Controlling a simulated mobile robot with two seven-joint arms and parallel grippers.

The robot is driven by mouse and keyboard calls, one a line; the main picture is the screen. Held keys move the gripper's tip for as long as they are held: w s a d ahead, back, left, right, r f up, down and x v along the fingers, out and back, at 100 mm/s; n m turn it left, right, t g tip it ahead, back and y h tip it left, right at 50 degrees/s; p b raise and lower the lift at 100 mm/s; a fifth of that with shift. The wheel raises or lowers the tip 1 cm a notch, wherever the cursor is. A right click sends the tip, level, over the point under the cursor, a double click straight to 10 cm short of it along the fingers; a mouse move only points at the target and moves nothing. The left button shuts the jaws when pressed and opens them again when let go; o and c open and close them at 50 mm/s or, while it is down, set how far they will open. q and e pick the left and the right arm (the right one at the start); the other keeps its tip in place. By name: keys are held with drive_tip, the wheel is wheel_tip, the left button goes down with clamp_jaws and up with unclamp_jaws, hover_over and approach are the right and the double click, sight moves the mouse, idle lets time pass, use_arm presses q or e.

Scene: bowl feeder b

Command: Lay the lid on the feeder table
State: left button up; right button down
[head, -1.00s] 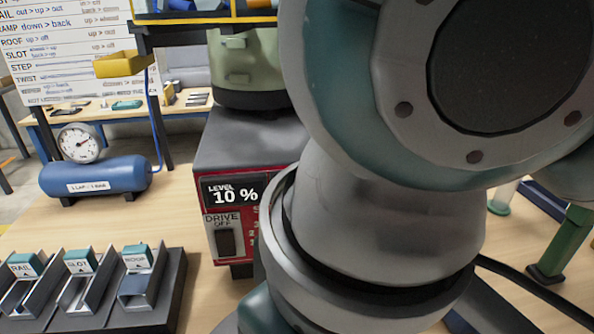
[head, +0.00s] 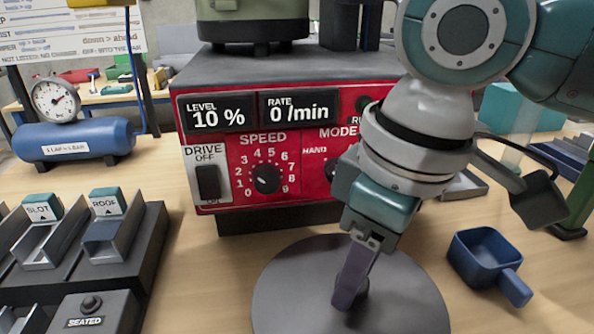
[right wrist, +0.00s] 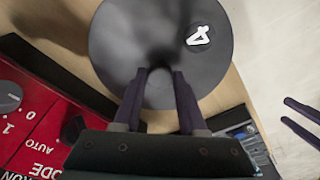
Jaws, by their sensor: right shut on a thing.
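The lid (head: 405,300) is a dark grey round disc over the front of the wooden feeder table (head: 190,285), before the red control panel. My right gripper (head: 350,290) points down at its middle and is shut on it; the fingers hide the grip. The lid also shows in the right wrist view (right wrist: 125,45), with a white mark on its face, beyond the fingertips (right wrist: 160,75). I cannot tell whether the lid touches the table. Two dark fingers, apart and empty, at the right edge of the right wrist view look like my left gripper (right wrist: 303,118).
The feeder's red panel (head: 310,150) stands behind the lid and reads level 10 %, rate 0/min. A blue scoop (head: 485,262) lies to the right. A dark rack with slots (head: 150,235) and a "SEATED" box (head: 95,312) stand to the left. A blue tank (head: 75,140) stands behind.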

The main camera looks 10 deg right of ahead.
drive_tip(key=shift+w+d, duration=1.15)
drive_tip(key=shift+w, duration=0.1)
wheel_tip(320, 180, down, 4)
drive_tip(key=shift+r+b, duration=0.2)
drive_tip(key=shift+b, duration=0.6)
drive_tip(key=c, duration=0.9)
unclamp_jaws()
drive_tip(key=shift+f, duration=0.1)
drive_tip(key=o, duration=0.4)
drive_tip(key=shift+o, duration=0.2)
